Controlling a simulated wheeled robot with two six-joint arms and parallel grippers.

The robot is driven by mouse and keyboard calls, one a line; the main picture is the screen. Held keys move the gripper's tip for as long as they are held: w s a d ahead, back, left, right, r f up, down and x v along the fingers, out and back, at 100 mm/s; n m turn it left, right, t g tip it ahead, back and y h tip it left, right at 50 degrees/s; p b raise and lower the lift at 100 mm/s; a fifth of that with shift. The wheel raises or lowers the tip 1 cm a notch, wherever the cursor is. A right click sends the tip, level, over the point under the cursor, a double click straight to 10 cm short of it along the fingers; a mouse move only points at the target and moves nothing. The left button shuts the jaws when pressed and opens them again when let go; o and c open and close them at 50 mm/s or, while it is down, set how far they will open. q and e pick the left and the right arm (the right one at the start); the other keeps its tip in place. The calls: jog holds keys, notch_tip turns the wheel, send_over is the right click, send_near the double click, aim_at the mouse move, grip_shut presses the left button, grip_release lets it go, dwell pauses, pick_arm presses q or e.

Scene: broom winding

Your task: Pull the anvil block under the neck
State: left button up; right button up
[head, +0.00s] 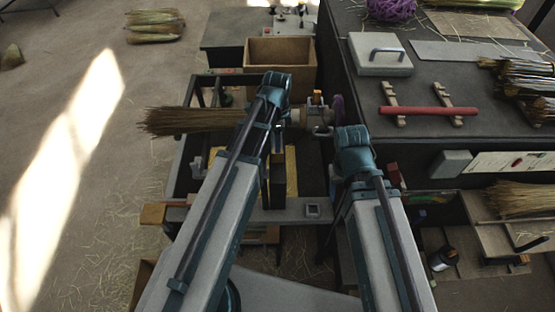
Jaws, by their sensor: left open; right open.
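A broom head of brown straw (190,121) lies level across the dark frame, its loose ends to the left. Its neck is partly covered by my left arm. Right of that arm, a pale round part (297,117) shows beside the metal holder (320,116). Below it, a dark upright block (277,186) stands by a yellow strip (292,170); I cannot tell whether this is the anvil block. My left arm crosses in front of the broom, and my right arm ends right of the frame. The fingertips of both grippers are hidden.
An open wooden box (279,51) stands behind the frame. The dark bench (430,90) at right holds a red bar (428,111), a lidded grey box (379,55) and purple twine (390,9). Straw bundles (154,25) lie on the floor at the back left. The left floor is mostly clear.

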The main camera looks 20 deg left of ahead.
pick_arm(q)
notch_tip(320, 180, down, 8)
jog(key=b, duration=0.6)
jog(key=shift+r+b, duration=0.15)
jog(key=shift+b, duration=0.2)
jog(key=shift+c, duration=0.2)
grip_shut()
dwell(0.7)
